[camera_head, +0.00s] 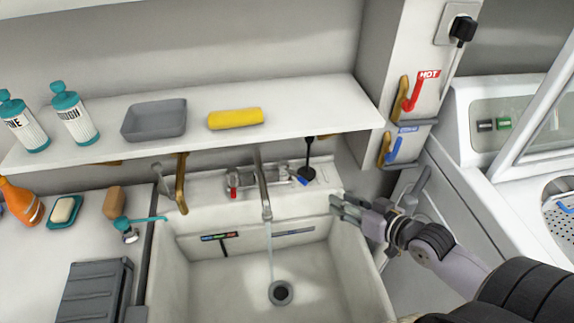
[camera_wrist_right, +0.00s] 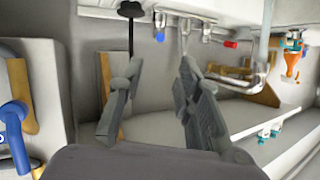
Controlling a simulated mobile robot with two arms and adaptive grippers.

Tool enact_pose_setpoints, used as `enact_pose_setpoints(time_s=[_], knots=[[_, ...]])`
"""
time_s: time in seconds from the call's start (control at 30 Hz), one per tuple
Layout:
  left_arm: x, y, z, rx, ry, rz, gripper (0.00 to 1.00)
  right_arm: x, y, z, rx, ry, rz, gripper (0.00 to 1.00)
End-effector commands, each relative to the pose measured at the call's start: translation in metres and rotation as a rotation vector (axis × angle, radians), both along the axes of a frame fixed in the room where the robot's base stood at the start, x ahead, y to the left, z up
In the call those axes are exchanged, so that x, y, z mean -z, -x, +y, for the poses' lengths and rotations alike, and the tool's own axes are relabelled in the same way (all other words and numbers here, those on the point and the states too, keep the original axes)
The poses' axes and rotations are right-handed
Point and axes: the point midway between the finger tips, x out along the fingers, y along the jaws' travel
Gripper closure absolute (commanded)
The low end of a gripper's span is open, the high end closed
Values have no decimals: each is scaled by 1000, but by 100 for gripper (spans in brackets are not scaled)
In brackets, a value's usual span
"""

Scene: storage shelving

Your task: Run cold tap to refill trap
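The tap spout (camera_head: 263,185) stands at the back of the white sink (camera_head: 165,275). A thin pale stream, seemingly water, falls from it towards the round drain (camera_head: 281,292). The tap's red-marked end (camera_head: 233,193) is left of the spout and its blue-marked end (camera_head: 303,181) is right. Both ends also show in the right wrist view, blue (camera_wrist_right: 160,37) and red (camera_wrist_right: 231,44). My right gripper (camera_head: 336,207) is over the sink's back right corner, apart from the blue end. Its fingers (camera_wrist_right: 155,85) are spread with nothing between them. My left gripper is out of view.
A shelf (camera_head: 290,100) above the sink holds two bottles, a grey tray (camera_head: 155,119) and a yellow roll (camera_head: 235,118). A red HOT lever (camera_head: 413,95) and a blue lever (camera_head: 393,149) are on the right wall. A black-topped rod (camera_head: 308,160) stands behind the tap.

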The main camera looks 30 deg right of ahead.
Motion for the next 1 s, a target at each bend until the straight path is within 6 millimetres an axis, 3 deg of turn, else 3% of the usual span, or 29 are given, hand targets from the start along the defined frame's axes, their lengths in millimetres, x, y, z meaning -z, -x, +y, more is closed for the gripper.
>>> enact_pose_setpoints(time_s=[0.17,0.33,0.47,0.57,0.8,1.0], knots=[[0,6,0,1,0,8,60,3,-8,1,2,-2,-1,69],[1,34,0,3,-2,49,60,11,-32,6,2,0,-4,69],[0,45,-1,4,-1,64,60,21,-55,12,2,-2,-4,69],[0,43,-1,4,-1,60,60,29,-73,15,3,-3,-3,69],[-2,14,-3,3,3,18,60,49,-118,26,2,-3,-1,69],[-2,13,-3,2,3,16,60,62,-145,32,1,-1,-1,69]])
